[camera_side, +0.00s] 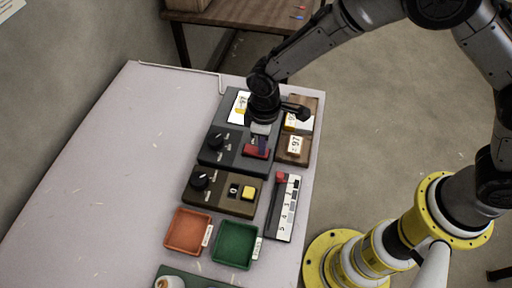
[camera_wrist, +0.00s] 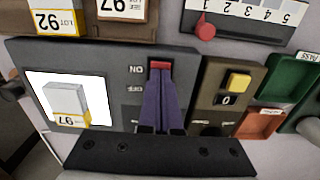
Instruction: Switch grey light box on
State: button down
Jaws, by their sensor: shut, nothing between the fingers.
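The dark grey light box (camera_side: 233,150) lies flat on the table and also shows in the wrist view (camera_wrist: 118,58). Its bright white panel (camera_wrist: 42,98) carries a grey block (camera_wrist: 66,97) with a yellow tag reading 97. The box's red switch (camera_side: 256,152) sits between the fingers' tips and the ON label in the wrist view (camera_wrist: 159,65). My gripper (camera_side: 262,149) points down over this switch. Its purple fingers (camera_wrist: 160,82) are shut and empty, at or just above the switch; contact cannot be told. They hide part of the switch slot near the OFF label.
A brown box (camera_side: 222,192) with a knob and yellow button lies next to the light box. Orange (camera_side: 187,231) and green (camera_side: 235,244) trays, a numbered slider strip (camera_side: 285,208) and wooden blocks (camera_side: 292,149) are close by. The table's left side is clear.

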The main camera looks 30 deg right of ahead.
jog(key=shift+r, duration=0.1)
notch_tip(320, 180, up, 7)
dwell(0.8)
